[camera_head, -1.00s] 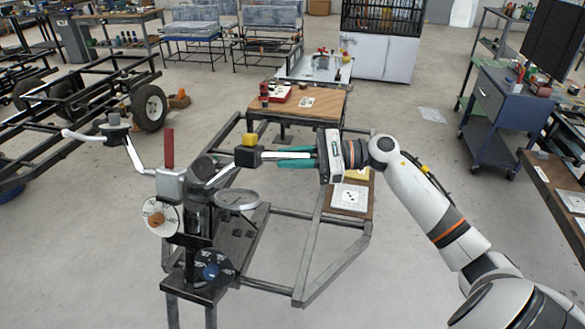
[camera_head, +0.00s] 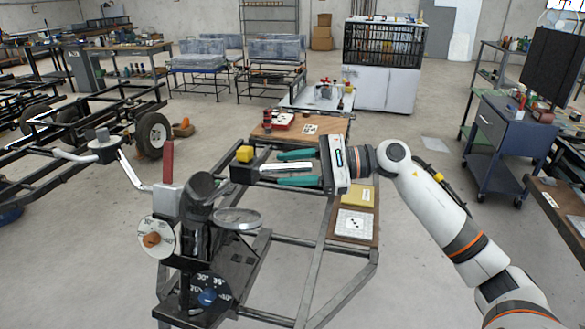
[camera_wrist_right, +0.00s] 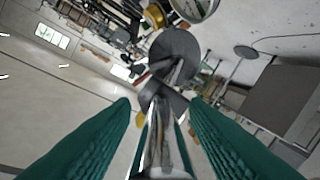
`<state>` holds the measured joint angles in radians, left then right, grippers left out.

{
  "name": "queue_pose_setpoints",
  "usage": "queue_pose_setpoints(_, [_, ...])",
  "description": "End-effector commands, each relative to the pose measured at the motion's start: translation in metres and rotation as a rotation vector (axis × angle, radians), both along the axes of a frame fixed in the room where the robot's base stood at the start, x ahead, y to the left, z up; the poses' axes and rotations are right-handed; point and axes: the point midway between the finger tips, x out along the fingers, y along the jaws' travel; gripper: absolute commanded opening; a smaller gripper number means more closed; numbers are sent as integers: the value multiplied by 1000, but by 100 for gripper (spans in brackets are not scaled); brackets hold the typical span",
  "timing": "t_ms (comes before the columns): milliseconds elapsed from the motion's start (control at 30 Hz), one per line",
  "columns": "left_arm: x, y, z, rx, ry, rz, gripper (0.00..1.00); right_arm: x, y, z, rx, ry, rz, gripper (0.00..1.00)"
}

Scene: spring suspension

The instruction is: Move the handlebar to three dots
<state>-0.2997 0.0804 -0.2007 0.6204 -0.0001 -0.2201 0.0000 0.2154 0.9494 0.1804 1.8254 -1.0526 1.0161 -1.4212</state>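The handlebar (camera_head: 131,174) stands on a dark post fixture (camera_head: 199,222), with a pale bent bar and grip reaching left. On its right side, a metal bar (camera_head: 279,167) passes beside a dark block with a yellow top (camera_head: 245,154). My right gripper (camera_head: 296,167) is open, its teal fingers above and below this bar, with gaps visible. The wrist view also shows the fingers (camera_wrist_right: 165,130) spread on either side of the bar. A white card with dark dots (camera_head: 355,224) lies on a wooden board at the right; I cannot count its dots clearly. My left gripper is not in view.
A yellow card (camera_head: 358,196) lies behind the white card. Another dotted card (camera_head: 310,129) and a red item (camera_head: 284,121) are on the wooden table behind. Dials (camera_head: 157,238) sit on the fixture. A blue cabinet (camera_head: 505,150) stands right; floor between is clear.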

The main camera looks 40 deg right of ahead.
Motion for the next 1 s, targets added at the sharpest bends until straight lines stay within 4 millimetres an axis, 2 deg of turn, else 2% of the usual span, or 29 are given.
queue_pose_setpoints(267, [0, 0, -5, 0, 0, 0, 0, -3, -6, -3, -2, 2, -2, 41])
queue_pose_setpoints(367, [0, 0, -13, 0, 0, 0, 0, -11, -18, -3, -2, 3, -2, 41])
queue_pose_setpoints(700, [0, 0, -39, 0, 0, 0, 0, -51, -75, 5, 1, 1, -2, 41])
queue_pose_setpoints(800, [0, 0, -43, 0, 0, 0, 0, -59, -87, 7, 0, 1, -3, 41])
queue_pose_setpoints(1000, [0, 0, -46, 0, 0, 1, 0, -67, -98, 11, 1, 1, 0, 41])
